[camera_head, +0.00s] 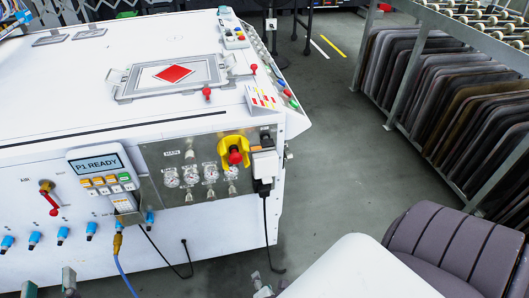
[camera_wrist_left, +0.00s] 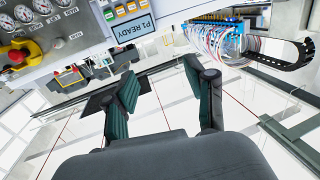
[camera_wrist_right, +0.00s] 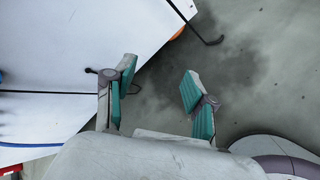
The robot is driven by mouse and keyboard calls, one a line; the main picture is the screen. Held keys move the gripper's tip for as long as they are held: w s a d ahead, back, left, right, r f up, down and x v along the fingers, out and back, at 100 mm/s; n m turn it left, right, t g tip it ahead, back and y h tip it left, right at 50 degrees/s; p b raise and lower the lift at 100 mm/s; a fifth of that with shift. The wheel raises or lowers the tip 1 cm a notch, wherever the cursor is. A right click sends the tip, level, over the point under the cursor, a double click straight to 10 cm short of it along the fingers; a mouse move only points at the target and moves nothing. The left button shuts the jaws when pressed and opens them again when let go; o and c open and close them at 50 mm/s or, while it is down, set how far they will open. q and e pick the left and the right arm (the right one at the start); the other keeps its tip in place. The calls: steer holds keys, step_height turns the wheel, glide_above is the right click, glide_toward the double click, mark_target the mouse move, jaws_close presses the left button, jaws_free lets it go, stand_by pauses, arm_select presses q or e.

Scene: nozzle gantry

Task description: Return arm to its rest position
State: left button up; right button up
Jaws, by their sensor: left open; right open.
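My left gripper (camera_head: 48,284) is at the bottom left of the head view, in front of the white machine's front panel. In the left wrist view (camera_wrist_left: 160,88) its fingers are apart with nothing between them. My right gripper (camera_head: 268,285) is at the bottom centre of the head view, just right of the machine's front corner. In the right wrist view (camera_wrist_right: 158,82) its fingers are apart and empty, with grey floor and the machine's white side beyond. The white machine (camera_head: 100,118) carries a control pendant (camera_head: 104,176) reading "P1 READY".
A red emergency stop (camera_head: 235,156) in a yellow collar, gauges (camera_head: 190,176) and a red-handled air valve (camera_head: 48,196) are on the machine's front. A black cable (camera_head: 266,228) hangs at its corner. A rack of dark panels (camera_head: 455,100) stands right. Grey floor (camera_head: 335,165) lies open between.

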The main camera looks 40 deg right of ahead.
stand_by(0.4)
arm_select(q)
step_height(320, 180, down, 30)
steer(key=s+a+r+g+y+p, duration=0.1)
steer(key=s+g+y+p, duration=0.15)
steer(key=g+p, duration=0.4)
steer(key=s+a+f+g+p, duration=0.2)
steer(key=s+a+f+g, duration=0.1)
steer(key=s+f, duration=0.6)
steer(key=s+a+f+g+p, duration=0.15)
steer(key=s+f+g, duration=0.25)
steer(key=s+f, duration=0.45)
steer(key=s+a+f+g+y+p, duration=0.1)
steer(key=s+a+f+g, duration=0.2)
steer(key=s, duration=1.1)
steer(key=shift+a+f, duration=0.4)
steer(key=shift+f, duration=0.2)
arm_select(e)
steer(key=s+f+m+g+y, duration=0.2)
steer(key=s+m, duration=0.6)
steer(key=s, duration=0.4)
steer(key=s+f+m+g+y, duration=0.2)
steer(key=s+f+m+g, duration=0.3)
steer(key=s, duration=0.8)
steer(key=m, duration=0.3)
steer(key=shift+d+f+g, duration=0.15)
steer(key=shift+d+g, duration=0.1)
steer(key=shift+g, duration=0.15)
